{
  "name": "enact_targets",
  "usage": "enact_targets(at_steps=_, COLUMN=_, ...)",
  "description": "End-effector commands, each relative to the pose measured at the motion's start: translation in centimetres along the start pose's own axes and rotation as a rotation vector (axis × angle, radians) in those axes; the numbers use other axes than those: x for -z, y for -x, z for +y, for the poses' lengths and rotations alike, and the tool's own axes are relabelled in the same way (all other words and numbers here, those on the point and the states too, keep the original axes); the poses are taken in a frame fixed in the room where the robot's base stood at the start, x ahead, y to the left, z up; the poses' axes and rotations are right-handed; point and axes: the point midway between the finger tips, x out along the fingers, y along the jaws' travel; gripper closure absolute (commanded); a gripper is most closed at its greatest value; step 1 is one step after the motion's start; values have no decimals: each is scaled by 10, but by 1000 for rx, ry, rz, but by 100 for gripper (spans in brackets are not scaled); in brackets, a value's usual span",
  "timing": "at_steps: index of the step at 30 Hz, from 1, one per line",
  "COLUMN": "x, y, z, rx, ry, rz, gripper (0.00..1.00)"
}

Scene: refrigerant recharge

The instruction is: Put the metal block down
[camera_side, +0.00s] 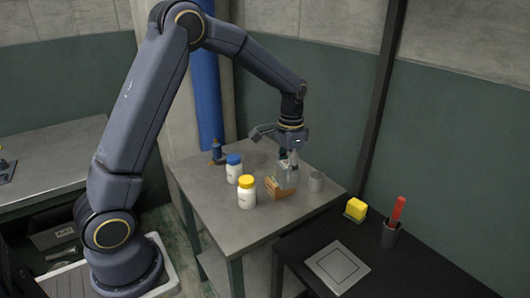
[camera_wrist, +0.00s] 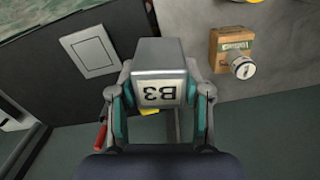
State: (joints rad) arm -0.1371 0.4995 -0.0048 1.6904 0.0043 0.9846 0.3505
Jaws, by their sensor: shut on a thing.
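The metal block (camera_wrist: 160,72) is a grey box with a white label reading "B3". In the wrist view it sits between the two fingers of my gripper (camera_wrist: 160,100), which are shut on its sides. In the side view my gripper (camera_side: 289,157) points down over the right part of the grey table, with the pale block (camera_side: 287,174) under it. There the block overlaps a cardboard box (camera_side: 279,190); whether they touch is hard to tell. A square plate (camera_side: 338,266) lies flat on the black table; it also shows in the wrist view (camera_wrist: 90,51).
The black table (camera_side: 400,275) holds a yellow sponge (camera_side: 355,208) and a cup (camera_side: 390,234) with a red-handled tool (camera_side: 398,209).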

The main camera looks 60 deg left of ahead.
Motion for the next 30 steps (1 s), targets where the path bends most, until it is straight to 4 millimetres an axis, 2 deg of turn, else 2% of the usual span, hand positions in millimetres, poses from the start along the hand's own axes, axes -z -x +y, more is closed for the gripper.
enact_targets(at_steps=1, x=5, y=8, z=-21, rx=3, ry=10, rz=8, gripper=100)
enact_targets(at_steps=6, x=5, y=27, z=-94, rx=6, ry=56, rz=21, gripper=100)
enact_targets(at_steps=9, x=-2, y=33, z=-131, rx=10, ry=106, rz=31, gripper=100)
enact_targets(at_steps=12, x=-9, y=33, z=-157, rx=15, ry=158, rz=42, gripper=100)
enact_targets(at_steps=15, x=-18, y=30, z=-172, rx=13, ry=193, rz=41, gripper=100)
enact_targets(at_steps=20, x=-26, y=17, z=-181, rx=7, ry=218, rz=33, gripper=100)
enact_targets(at_steps=23, x=-27, y=-2, z=-181, rx=7, ry=221, rz=32, gripper=100)
enact_targets(at_steps=30, x=-25, y=-64, z=-182, rx=7, ry=220, rz=32, gripper=100)
